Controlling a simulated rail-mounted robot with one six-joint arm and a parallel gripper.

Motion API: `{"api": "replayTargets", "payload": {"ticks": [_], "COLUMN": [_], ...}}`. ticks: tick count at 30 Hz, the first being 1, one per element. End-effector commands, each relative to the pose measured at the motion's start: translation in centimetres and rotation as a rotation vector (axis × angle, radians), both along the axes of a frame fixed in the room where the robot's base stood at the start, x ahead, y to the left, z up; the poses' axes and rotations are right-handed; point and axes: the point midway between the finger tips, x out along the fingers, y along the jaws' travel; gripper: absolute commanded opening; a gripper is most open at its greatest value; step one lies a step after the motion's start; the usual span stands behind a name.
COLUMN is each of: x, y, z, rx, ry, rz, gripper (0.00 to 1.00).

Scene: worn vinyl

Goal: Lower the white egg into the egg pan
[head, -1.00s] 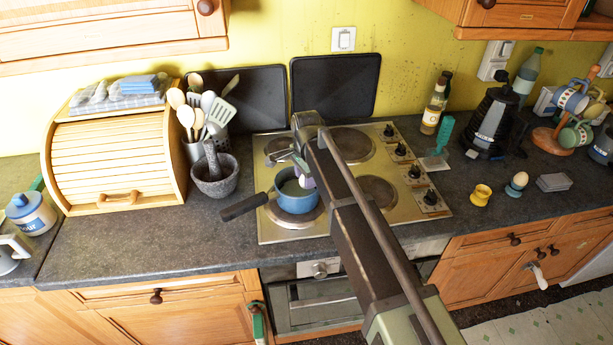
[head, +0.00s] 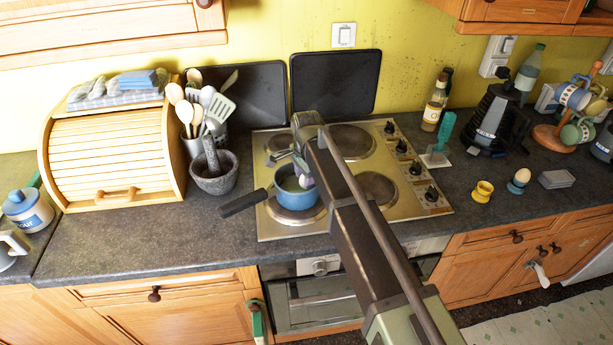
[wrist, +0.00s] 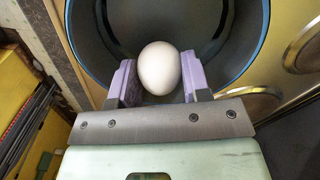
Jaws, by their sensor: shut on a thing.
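The white egg (wrist: 160,68) is held between the two purple pads of my gripper (wrist: 160,82) in the wrist view. Behind it is the dark inside of the blue egg pan, whose rim (wrist: 262,45) curves around the egg. In the head view the blue pan (head: 293,199) sits on the front left hotplate, its dark handle pointing left. My gripper (head: 305,181) is at the pan's right side, over its opening. My arm hides part of the pan, and the egg is hard to make out there. How far the egg is above the pan's bottom cannot be told.
The steel hob (head: 400,215) has several hotplates and knobs along its right. A stone mortar (head: 214,178) and a utensil pot stand left of it. A yellow egg cup (head: 482,191) and a blue one with a brown egg (head: 521,176) stand to the right.

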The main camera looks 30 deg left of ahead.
Motion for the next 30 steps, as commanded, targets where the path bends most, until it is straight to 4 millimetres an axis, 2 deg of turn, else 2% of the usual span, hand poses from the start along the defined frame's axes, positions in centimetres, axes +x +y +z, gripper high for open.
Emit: {"api": "replayTargets", "payload": {"ticks": [30], "x": [0.0], "y": [0.0], "z": [-1.6], "rx": [0.0], "ry": [0.0], "rz": [0.0], "gripper": [0.2]}}
